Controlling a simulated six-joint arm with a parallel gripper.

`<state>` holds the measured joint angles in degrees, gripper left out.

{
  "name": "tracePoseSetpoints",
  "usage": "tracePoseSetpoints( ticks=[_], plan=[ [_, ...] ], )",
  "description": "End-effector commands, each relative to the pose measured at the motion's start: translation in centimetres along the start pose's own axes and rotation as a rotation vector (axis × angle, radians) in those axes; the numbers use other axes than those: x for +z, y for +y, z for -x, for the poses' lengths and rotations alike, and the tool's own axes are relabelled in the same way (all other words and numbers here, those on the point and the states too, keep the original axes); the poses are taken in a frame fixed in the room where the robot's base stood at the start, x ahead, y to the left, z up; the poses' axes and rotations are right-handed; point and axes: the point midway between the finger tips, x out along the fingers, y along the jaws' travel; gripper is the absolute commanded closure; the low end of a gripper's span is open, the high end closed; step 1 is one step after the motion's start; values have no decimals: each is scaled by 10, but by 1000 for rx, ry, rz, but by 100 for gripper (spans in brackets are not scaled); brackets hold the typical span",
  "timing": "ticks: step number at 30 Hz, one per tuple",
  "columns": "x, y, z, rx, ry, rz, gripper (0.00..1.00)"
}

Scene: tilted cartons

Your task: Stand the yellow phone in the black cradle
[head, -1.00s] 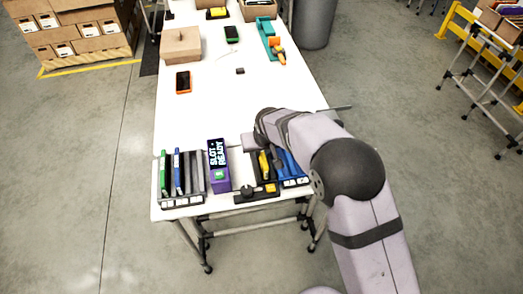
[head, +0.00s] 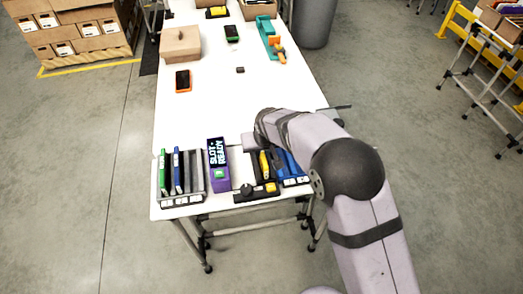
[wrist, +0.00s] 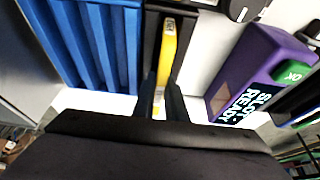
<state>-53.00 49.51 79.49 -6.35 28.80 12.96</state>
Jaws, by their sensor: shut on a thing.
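The yellow phone (wrist: 167,52) stands edge-on in a slot of the black cradle (wrist: 152,22) in the wrist view. In the head view the phone (head: 264,163) shows as a yellow strip in the cradle, partly hidden by my arm. My gripper (wrist: 162,100) is shut on the phone's near end, one dark finger on each side. The phone's lower edge is hidden, so I cannot tell whether it touches the slot's bottom. The head view hides my fingertips behind the arm.
A purple box (head: 219,178) reading "SLOT: READY" stands left of the cradle, and a blue rack (wrist: 85,40) is on its other side. A black knobbed unit (head: 247,190) with a yellow patch lies at the front edge. A grey rack (head: 194,186) stands at far left.

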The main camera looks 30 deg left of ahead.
Motion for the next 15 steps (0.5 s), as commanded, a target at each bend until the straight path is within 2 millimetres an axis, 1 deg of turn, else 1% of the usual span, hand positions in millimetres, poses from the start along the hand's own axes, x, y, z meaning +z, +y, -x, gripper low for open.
tracePoseSetpoints(
  ticks=[1,2,3,15],
  plan=[
    [-1,0,0,0,1,0,84],
    [0,0,0,0,1,0,76],
    [0,0,0,0,1,0,67],
    [0,0,2,0,-1,0,67]
  ],
)
